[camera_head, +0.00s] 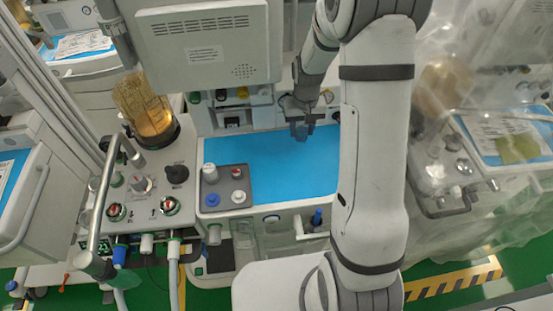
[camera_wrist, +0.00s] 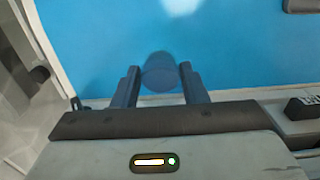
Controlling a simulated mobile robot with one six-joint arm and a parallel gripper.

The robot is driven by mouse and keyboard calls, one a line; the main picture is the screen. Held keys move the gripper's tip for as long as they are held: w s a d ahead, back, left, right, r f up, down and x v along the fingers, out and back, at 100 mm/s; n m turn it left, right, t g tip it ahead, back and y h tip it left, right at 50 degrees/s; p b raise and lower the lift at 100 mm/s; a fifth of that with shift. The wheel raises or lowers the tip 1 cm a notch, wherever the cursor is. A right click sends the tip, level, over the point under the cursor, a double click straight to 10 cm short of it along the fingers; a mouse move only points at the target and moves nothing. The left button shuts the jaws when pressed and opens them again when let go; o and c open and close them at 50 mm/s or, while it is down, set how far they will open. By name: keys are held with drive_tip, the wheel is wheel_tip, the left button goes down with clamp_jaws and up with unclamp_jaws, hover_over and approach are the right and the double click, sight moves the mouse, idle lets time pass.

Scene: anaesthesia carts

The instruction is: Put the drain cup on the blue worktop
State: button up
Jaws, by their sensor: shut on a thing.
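The blue worktop (camera_head: 270,165) spans the middle of the centre cart and fills most of the wrist view (camera_wrist: 230,50). My gripper (camera_head: 301,133) is over the back right part of the worktop. In the wrist view my gripper (camera_wrist: 160,82) is shut on a small dark blue round cup (camera_wrist: 160,73), the drain cup, which sits between the two fingers. The worktop shows behind the cup. I cannot tell whether the cup touches the worktop or hangs above it. In the head view the cup is hard to tell from the dark fingers.
A grey block with several knobs (camera_head: 227,188) stands at the worktop's front left. A monitor (camera_head: 205,45) hangs over the back left. A glass canister (camera_head: 147,105) stands on the left panel. A plastic-covered cart (camera_head: 440,165) is at right. The worktop's middle is clear.

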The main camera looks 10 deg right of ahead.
drive_tip(key=shift+r, duration=0.1)
drive_tip(key=s+r+n+b, duration=0.4)
drive_tip(key=s+r+b, duration=0.15)
drive_tip(key=s, duration=0.25)
drive_tip(key=shift+n, duration=0.3)
drive_tip(key=f, duration=0.6)
drive_tip(key=s+f+p, duration=0.1)
drive_tip(key=f, duration=0.2)
drive_tip(key=shift+f, duration=0.3)
drive_tip(key=shift+w+f, duration=0.1)
drive_tip(key=shift+f, duration=0.2)
drive_tip(key=o, duration=1)
drive_tip(key=shift+r, duration=0.1)
drive_tip(key=shift+o, duration=0.2)
